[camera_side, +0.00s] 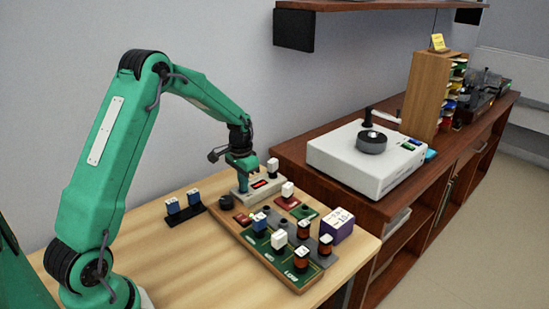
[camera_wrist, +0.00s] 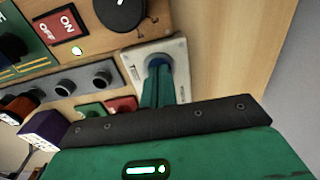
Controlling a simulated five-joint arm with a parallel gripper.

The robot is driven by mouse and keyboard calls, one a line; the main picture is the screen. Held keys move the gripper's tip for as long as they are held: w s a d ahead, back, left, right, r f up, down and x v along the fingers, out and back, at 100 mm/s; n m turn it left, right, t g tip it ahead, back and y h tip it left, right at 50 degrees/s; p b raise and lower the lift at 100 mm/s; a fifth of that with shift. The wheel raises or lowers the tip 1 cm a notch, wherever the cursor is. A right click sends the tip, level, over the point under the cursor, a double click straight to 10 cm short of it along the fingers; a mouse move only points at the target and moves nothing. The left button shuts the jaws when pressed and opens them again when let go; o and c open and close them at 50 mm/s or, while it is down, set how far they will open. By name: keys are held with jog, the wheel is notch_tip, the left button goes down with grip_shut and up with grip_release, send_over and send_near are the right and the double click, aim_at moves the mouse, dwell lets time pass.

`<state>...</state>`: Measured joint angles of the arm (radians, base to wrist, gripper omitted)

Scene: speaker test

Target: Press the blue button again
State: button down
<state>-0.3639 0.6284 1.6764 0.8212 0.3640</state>
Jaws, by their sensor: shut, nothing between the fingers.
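The blue button (camera_wrist: 157,61) sits on a pale grey box at the top middle of the wrist view, mostly hidden by my fingers. My gripper (camera_wrist: 160,68) is shut and empty, with its fingertips at the button; I cannot tell whether they touch or press it. The button itself is hidden there by my gripper.
A wooden board (camera_side: 258,258) with several modules fills the table's middle. A black knob (camera_wrist: 119,12) and a red on/off switch (camera_wrist: 58,28) with a lit green light (camera_wrist: 76,50) are near. Blue blocks (camera_side: 172,206) stand left; a purple box (camera_side: 337,226) stands right.

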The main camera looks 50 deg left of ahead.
notch_tip(320, 180, up, 14)
dwell(0.7)
dwell(0.6)
jog(key=s+d+r+t, duration=0.3)
jog(key=s+d+r, duration=0.6)
jog(key=s+d, duration=0.15)
jog(key=s+d+f+t, duration=0.1)
jog(key=s+d, duration=0.2)
jog(key=s, duration=0.4)
jog(key=s+d+f+t, duration=0.1)
jog(key=s+d, duration=0.3)
jog(key=s, duration=0.2)
jog(key=shift+s, duration=0.35)
